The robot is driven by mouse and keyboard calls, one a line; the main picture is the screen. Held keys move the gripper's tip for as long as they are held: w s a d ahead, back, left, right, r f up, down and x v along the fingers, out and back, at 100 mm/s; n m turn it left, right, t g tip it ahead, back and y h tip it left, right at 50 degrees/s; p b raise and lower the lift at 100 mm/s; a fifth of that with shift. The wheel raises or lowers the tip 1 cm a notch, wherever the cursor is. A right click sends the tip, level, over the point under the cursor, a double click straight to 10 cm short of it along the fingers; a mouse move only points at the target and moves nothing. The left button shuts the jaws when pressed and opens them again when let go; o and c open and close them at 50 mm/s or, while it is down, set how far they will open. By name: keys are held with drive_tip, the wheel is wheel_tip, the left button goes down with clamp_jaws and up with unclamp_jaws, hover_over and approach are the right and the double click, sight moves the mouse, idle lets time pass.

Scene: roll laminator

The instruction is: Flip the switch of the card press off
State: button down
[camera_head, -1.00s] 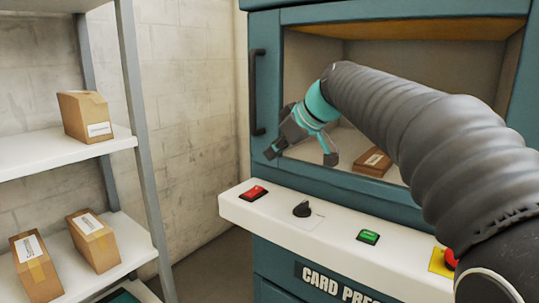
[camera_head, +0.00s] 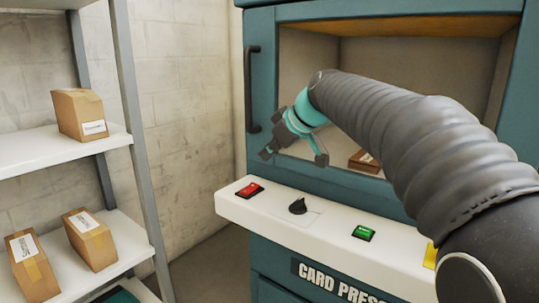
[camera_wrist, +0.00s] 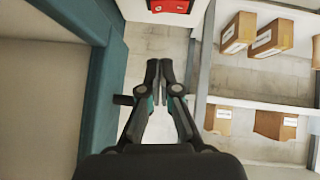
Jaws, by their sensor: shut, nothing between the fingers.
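The teal card press (camera_head: 262,215) has a white control ledge (camera_head: 330,235) along its front. On the ledge, from left to right, are a red switch (camera_head: 250,190), a black rotary knob (camera_head: 298,208) and a green switch (camera_head: 363,232). The yellow plate (camera_head: 430,256) at the right is mostly hidden behind my arm. My gripper (camera_head: 292,156) is in front of the press opening, above the ledge between the red switch and the knob, touching neither. In the wrist view my gripper (camera_wrist: 160,68) has its fingers together and empty.
The press opening holds a brown box (camera_head: 364,161), partly hidden by my arm. A black vertical handle (camera_head: 252,90) is left of the opening. A shelf (camera_head: 60,150) with several cartons stands at the left. A red object (camera_wrist: 171,5) shows at the wrist view's top.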

hover_over(256, 188)
drive_tip(key=f, duration=0.4)
drive_tip(key=shift+s+f, duration=0.35)
drive_tip(key=shift+f, duration=0.05)
drive_tip(key=f, duration=0.1)
drive_tip(key=f+b, duration=0.1)
drive_tip(key=f, duration=0.1)
drive_tip(key=shift+w+f, duration=0.1)
drive_tip(key=shift+w, duration=0.25)
drive_tip(key=shift+w+d+f, duration=0.1)
drive_tip(key=shift+f, duration=0.4)
